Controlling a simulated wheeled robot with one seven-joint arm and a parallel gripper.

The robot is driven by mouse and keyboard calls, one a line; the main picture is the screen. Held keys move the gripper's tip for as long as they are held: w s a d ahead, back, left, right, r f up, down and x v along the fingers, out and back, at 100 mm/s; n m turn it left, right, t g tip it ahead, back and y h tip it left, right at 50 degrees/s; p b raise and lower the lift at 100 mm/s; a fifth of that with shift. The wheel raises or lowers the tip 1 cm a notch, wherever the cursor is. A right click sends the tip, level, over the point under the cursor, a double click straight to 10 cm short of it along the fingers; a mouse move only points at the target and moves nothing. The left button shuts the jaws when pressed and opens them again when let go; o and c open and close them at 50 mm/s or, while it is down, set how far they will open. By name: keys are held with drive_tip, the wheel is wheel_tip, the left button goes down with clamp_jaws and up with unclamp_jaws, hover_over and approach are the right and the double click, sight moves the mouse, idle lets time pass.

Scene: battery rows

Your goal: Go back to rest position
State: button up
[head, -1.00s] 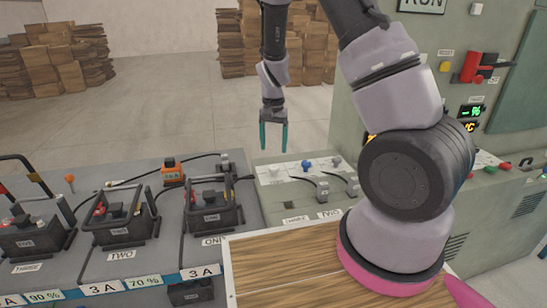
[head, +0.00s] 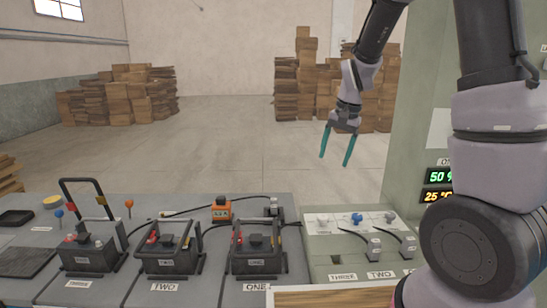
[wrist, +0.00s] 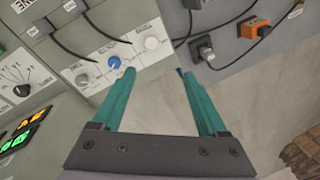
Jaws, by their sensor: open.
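My gripper (head: 337,146) has two teal fingers spread apart with nothing between them. In the head view it hangs in the air above and behind the grey-green console panel (head: 322,260), in front of the open floor. In the wrist view the fingers (wrist: 155,85) point toward the panel with a blue knob (wrist: 114,63) and white knobs, with a gap of bare floor between them. My arm reaches in from the upper right of the head view.
Batteries labelled ONE (head: 257,262), TWO (head: 167,262) and THREE (head: 88,256) stand on the grey bench (head: 205,292). An orange device (head: 221,211) sits behind them. A control cabinet (head: 408,150) showing 50 % stands right. Cardboard stacks (head: 130,95) are far back; floor between is clear.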

drive_tip(key=s+d+r+n+t, duration=0.1)
drive_tip(key=s+d+r+t, duration=0.1)
drive_tip(key=s+r, duration=0.7)
drive_tip(key=s+d+r+t, duration=0.2)
drive_tip(key=s+r+t, duration=0.1)
drive_tip(key=s+r, duration=0.7)
drive_tip(key=shift+s+d+n+t, duration=0.2)
drive_tip(key=shift+s+n+t, duration=0.05)
drive_tip(key=shift+n+t, duration=0.15)
drive_tip(key=shift+r, duration=0.1)
idle(0.9)
